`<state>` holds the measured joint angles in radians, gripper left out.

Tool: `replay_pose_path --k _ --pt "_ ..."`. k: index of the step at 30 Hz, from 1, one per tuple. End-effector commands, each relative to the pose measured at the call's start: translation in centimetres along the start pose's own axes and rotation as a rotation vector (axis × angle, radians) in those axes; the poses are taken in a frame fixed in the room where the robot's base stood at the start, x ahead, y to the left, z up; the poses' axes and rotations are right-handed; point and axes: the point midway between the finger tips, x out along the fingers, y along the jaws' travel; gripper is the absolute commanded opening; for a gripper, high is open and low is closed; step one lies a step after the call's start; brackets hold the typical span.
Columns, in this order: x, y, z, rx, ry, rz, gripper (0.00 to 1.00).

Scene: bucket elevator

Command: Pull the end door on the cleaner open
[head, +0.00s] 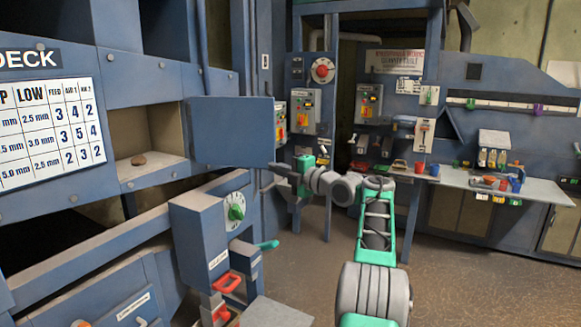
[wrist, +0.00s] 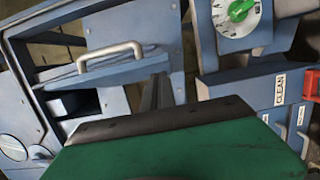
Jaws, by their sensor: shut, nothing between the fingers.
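A flat blue door panel (head: 232,131) stands out from the cleaner in the head view, beside an open compartment (head: 150,160). It looks swung outward; its hinge and handle are not clear there. In the wrist view a silver bar handle (wrist: 112,57) sits on a blue-grey panel (wrist: 105,72); I cannot tell whether this is the same door. My gripper (head: 268,187) is just below the panel's lower right corner, shut and empty. In the wrist view my green gripper body fills the bottom, and the handle is beyond it to the upper left, apart from it.
A blue control box with a green dial (head: 236,212) and red handles (head: 228,283) stands below the panel, close under my gripper. A teal lever (head: 268,245) sticks out to its right. A worktable (head: 530,187) with small items is at the right. The brown floor (head: 465,265) there is clear.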

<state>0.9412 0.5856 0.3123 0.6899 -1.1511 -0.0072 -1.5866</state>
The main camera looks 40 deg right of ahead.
Motion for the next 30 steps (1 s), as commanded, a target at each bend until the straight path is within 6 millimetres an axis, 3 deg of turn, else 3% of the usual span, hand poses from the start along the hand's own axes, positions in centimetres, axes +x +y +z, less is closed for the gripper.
replay_pose_path --k 5,19,30 --pt "0.8 0.0 -0.2 -0.001 0.012 0.000 0.00" --pt "0.6 -0.3 -0.2 -0.001 0.009 0.000 0.00" --pt "-0.5 -1.1 -3.6 -0.003 0.011 0.001 0.00"
